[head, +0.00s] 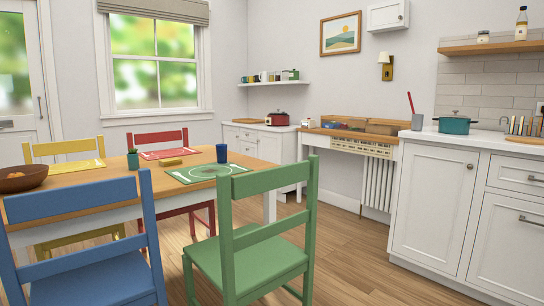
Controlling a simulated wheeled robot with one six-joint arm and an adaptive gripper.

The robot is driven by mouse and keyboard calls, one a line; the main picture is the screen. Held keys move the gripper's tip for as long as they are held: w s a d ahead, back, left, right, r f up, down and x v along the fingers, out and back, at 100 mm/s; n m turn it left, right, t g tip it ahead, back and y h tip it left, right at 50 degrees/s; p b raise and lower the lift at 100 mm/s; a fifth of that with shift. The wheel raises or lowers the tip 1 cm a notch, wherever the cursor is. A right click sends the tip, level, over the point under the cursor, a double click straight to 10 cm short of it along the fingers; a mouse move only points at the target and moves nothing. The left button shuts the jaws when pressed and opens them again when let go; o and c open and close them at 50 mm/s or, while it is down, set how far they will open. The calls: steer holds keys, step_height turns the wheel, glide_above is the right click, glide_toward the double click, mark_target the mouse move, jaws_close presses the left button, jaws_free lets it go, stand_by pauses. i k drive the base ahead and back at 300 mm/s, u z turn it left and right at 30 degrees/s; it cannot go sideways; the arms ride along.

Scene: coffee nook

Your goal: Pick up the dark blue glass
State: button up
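The dark blue glass (222,153) stands upright on the wooden dining table (120,187), near the table's far right corner. It is just beyond a green placemat (203,173) and appears clear of other objects. My gripper is not in the head view.
A blue chair (85,245) and a green chair (250,225) stand on the near side of the table; a red chair (157,140) and a yellow chair (64,150) stand beyond. Floor (350,262) is open at right.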

mark_target(221, 148)
steer(key=z, duration=0.5)
steer(key=i, duration=4.6)
steer(key=u, duration=3.2)
